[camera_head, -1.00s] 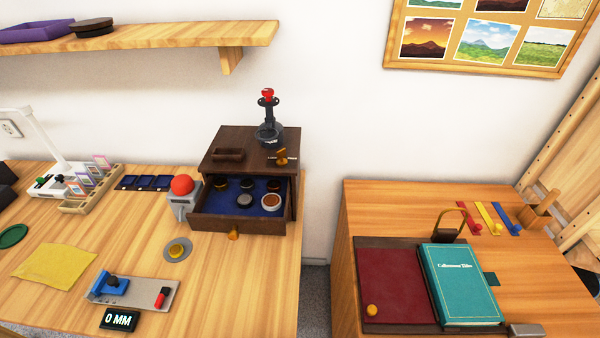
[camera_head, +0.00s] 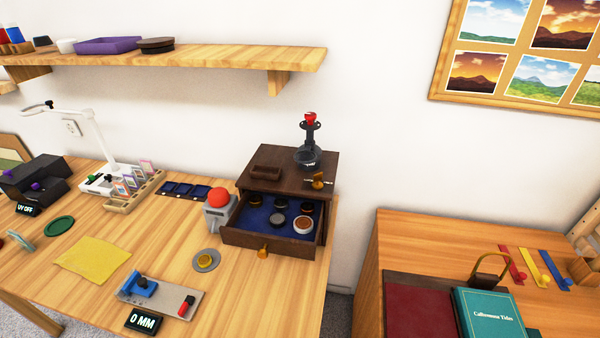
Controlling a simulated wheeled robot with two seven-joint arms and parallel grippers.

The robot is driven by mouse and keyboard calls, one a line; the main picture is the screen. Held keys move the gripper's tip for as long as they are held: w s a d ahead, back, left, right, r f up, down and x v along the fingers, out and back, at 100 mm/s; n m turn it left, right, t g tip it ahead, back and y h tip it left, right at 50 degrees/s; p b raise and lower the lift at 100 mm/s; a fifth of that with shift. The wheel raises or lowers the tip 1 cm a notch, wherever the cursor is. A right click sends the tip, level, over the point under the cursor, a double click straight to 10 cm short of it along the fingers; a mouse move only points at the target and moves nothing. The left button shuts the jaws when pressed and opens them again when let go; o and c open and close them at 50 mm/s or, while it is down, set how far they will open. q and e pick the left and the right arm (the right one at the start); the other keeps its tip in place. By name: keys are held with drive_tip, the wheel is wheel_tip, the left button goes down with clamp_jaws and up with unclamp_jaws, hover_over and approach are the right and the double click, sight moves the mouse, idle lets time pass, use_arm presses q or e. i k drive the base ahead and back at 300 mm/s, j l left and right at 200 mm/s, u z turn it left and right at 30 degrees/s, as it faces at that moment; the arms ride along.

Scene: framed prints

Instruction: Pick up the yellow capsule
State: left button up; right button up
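A small round yellow piece (camera_head: 205,260), which looks like the yellow capsule, sits on a grey disc (camera_head: 214,266) on the left table, in front of the open drawer. The open drawer (camera_head: 268,240) of the dark wooden box has a blue lining and holds several round capsules, dark, grey and brown-orange in colour; none there looks yellow. Neither of my grippers shows in the head view.
A red-topped grey device (camera_head: 218,203) stands left of the drawer. A blue-and-grey gauge (camera_head: 160,294) with a "0 MM" display lies in front. A yellow cloth (camera_head: 92,261) lies left. A gap separates this table from the right desk (camera_head: 420,232) with books.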

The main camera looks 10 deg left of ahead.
sight(204, 260)
drive_tip(key=j+u, duration=0.2)
drive_tip(key=u, duration=0.25)
drive_tip(key=k+j+u, duration=0.1)
drive_tip(key=u, duration=0.4)
drive_tip(key=i+j+z, duration=0.1)
drive_tip(key=j+z, duration=1.05)
drive_tip(key=j, duration=0.25)
drive_tip(key=j+z, duration=0.4)
